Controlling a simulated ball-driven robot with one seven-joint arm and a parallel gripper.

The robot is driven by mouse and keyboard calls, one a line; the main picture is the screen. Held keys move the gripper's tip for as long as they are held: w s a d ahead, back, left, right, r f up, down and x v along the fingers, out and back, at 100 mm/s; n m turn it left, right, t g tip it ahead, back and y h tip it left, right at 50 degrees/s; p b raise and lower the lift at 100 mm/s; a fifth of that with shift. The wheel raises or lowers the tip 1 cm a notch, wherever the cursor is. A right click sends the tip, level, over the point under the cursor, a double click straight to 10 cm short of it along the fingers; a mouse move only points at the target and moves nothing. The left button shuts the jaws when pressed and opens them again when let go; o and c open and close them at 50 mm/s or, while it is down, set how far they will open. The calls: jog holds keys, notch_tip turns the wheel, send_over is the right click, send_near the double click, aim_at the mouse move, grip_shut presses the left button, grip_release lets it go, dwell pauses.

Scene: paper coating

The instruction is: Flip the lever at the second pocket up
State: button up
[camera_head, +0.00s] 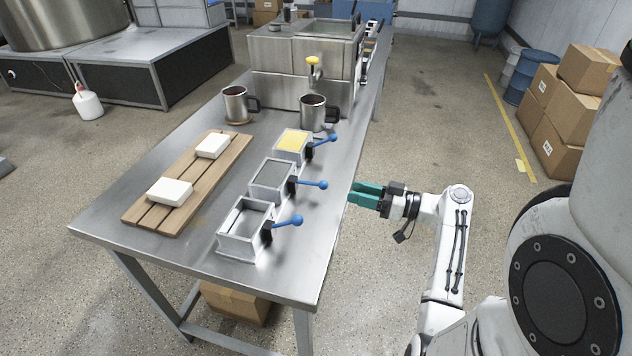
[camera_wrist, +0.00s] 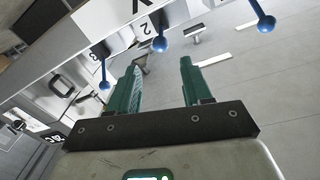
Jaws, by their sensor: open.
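Three metal pockets stand in a row along the table's right side, each with a blue ball-ended lever. The middle pocket (camera_head: 272,177) looks grey inside, and its lever (camera_head: 312,184) sticks out to the right, about level. In the wrist view a label "2" (camera_wrist: 146,28) shows by the middle lever's blue ball (camera_wrist: 160,45). The far pocket (camera_head: 279,155) holds something yellow; the near pocket (camera_head: 233,242) looks empty. My gripper (camera_head: 350,192), with teal fingers, is open and empty, right of the middle lever and apart from it. The fingers also show in the wrist view (camera_wrist: 158,72).
The far lever's ball (camera_head: 333,138) and near lever's ball (camera_head: 298,220) stick out on either side of the middle one. Two white blocks lie on a wooden board (camera_head: 155,213) at left. Two steel mugs (camera_head: 236,105) (camera_head: 312,113) stand farther back.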

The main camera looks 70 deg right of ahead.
aim_at(324, 184)
jog(key=w+p, duration=0.2)
jog(key=w, duration=0.8)
grip_shut()
dwell(0.4)
